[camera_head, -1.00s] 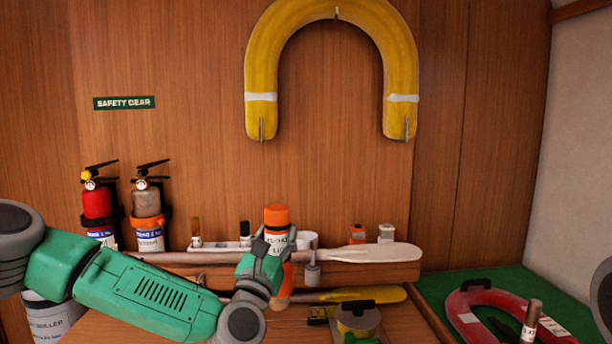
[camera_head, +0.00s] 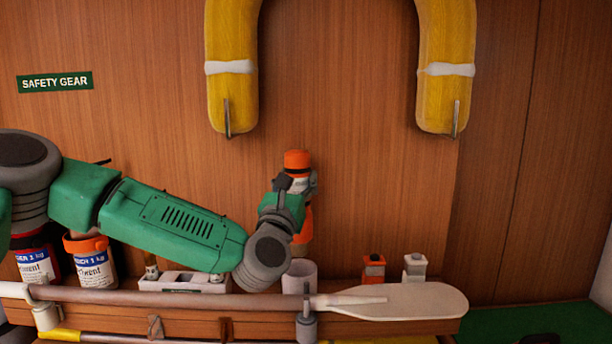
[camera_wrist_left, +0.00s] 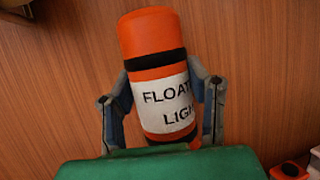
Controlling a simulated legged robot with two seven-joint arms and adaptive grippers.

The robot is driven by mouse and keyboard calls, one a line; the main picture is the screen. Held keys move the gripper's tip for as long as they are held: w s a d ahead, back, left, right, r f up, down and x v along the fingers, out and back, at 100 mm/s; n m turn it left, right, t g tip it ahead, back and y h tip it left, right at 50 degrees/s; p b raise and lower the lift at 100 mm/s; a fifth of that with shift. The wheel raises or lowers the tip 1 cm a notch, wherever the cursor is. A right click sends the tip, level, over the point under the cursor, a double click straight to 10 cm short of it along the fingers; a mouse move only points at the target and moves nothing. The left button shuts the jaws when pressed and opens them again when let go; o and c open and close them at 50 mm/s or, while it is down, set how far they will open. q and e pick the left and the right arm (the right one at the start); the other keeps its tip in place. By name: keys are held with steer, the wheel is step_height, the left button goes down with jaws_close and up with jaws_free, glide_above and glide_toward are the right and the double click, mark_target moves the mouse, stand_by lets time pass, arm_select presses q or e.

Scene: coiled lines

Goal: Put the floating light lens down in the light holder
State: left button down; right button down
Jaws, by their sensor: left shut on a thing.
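The floating light (camera_head: 297,160) is an orange cylinder with a black band and a white label. It stands about upright in my left gripper (camera_head: 296,184), which is shut around its labelled middle. In the left wrist view, the two fingers clasp the light (camera_wrist_left: 150,35) from both sides. A white cup-like light holder (camera_head: 299,272) stands on the shelf, just below the light in the head view. My wrist covers part of the light's lower body, and its lens end cannot be made out. My right gripper is not in view.
A paddle (camera_head: 400,301) lies along the shelf front, held by hooks. A white tray (camera_head: 182,282) is left of the holder; an orange box (camera_head: 374,268) and a white box (camera_head: 414,267) are right. A yellow horseshoe buoy (camera_head: 231,90) hangs above.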

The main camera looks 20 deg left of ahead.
arm_select(q)
steer(key=shift+w+d+f, duration=0.1)
steer(key=shift+d+f, duration=0.05)
steer(key=shift+f, duration=0.45)
steer(key=shift+f+b, duration=0.55)
steer(key=shift+f, duration=0.25)
step_height(320, 180, down, 8)
steer(key=b, duration=0.8)
steer(key=shift+r, duration=0.15)
steer(key=c, duration=0.9)
jaws_free()
steer(key=shift+o, duration=0.6)
